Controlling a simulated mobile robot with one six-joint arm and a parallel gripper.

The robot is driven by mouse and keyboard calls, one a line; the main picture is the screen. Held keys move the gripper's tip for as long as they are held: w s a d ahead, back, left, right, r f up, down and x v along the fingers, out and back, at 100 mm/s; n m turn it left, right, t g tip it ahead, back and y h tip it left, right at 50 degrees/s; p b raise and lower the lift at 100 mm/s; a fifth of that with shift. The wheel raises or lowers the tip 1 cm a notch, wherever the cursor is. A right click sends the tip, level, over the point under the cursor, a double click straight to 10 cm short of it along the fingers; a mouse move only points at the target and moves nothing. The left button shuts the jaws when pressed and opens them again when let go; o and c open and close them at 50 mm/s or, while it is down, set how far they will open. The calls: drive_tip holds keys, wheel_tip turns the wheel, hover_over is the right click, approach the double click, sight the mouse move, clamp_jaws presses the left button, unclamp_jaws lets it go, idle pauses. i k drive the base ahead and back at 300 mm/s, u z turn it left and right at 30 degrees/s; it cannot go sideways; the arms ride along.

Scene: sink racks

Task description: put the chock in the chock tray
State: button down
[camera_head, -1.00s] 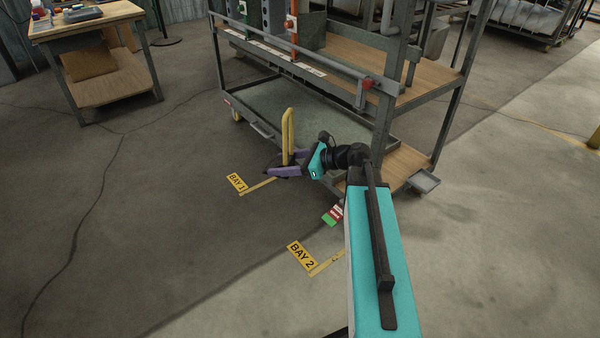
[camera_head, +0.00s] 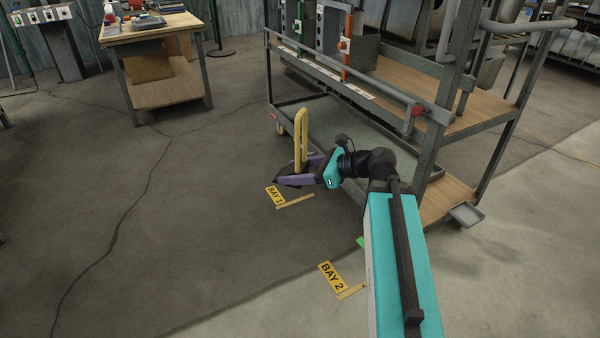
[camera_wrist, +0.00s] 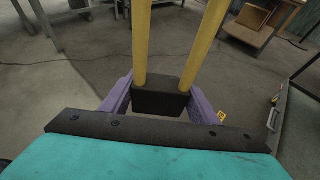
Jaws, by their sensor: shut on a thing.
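The chock is a black block (camera_wrist: 160,97) with a tall yellow looped handle, and the handle (camera_head: 300,132) stands upright in the head view. My gripper (camera_head: 290,174) has purple fingers shut on the black block, one on each side in the wrist view (camera_wrist: 160,100). It holds the chock in front of the cart's lower left part, near the BAY 1 floor label. A small grey tray (camera_head: 466,215) sticks out at the cart's lower right corner. It looks empty; I cannot tell for sure that it is the chock tray.
The grey metal cart (camera_head: 365,90) stands right of centre, with a wooden lower board (camera_head: 445,198) by the small tray. Floor labels BAY 1 (camera_head: 275,196) and BAY 2 (camera_head: 331,276) lie in front. A wooden workbench (camera_head: 160,35) stands back left. The left floor is clear.

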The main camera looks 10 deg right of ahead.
sight(466, 215)
drive_tip(key=u, duration=0.05)
drive_tip(key=k, duration=0.5)
drive_tip(key=z, duration=0.8)
drive_tip(key=i, duration=0.6)
drive_tip(key=u, duration=0.15)
